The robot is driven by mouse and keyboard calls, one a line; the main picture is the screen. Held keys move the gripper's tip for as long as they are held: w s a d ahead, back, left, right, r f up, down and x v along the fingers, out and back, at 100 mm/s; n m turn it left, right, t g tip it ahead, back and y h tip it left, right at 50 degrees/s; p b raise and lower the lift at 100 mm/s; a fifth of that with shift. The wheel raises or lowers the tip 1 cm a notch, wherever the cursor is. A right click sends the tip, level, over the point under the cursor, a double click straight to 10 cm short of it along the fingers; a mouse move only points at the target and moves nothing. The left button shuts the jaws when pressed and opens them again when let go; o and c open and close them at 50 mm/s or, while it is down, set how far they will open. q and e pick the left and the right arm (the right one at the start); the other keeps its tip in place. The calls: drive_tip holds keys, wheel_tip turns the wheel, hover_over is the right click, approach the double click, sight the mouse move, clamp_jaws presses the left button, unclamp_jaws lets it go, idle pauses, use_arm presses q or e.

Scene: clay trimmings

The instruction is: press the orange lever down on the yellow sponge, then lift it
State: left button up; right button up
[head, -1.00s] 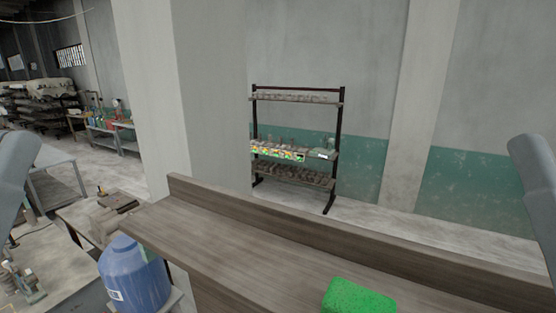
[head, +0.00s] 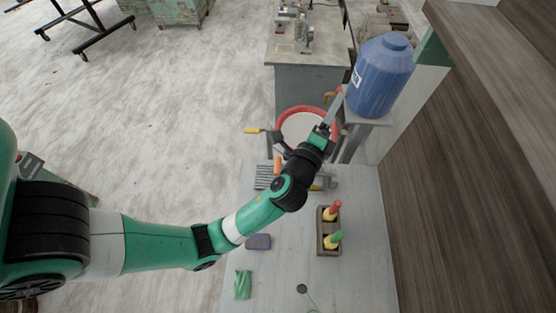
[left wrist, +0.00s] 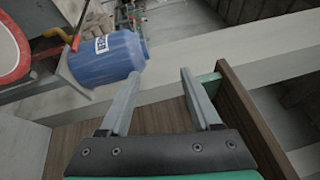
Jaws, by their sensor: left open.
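A small orange upright piece (head: 277,164), possibly the orange lever, shows beside my left forearm in the head view, near a grey slotted plate. My arm covers much of what lies around it. A small yellow patch shows just past the arm; I cannot tell if it is the yellow sponge. My left gripper (head: 334,110) is open and empty, beyond the orange piece, near the red-rimmed round basin. The left wrist view shows its two fingers (left wrist: 158,76) apart with nothing between them. My right gripper is not in view.
A blue barrel (head: 381,75) stands close to my left gripper. The red-rimmed basin (head: 304,124) has a yellow handle (head: 253,130). A wooden ledge borders the right.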

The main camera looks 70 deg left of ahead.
use_arm(q)
drive_tip(key=s+a+f+m+g+b, duration=0.15)
drive_tip(key=s+f, duration=0.25)
drive_tip(key=f, duration=0.7)
drive_tip(key=s+a+f+m+g+b, duration=0.1)
drive_tip(key=s+f+m+g+b, duration=0.2)
drive_tip(key=f, duration=0.9)
drive_tip(key=b, duration=0.3)
approach(277, 165)
drive_tip(key=shift+m+g+h, duration=0.4)
drive_tip(key=shift+m+g, duration=0.05)
drive_tip(key=b+x, duration=0.2)
drive_tip(key=x, duration=0.9)
drive_tip(key=shift+w, duration=0.1)
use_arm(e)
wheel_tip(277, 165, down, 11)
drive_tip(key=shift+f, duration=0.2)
use_arm(q)
clamp_jaws()
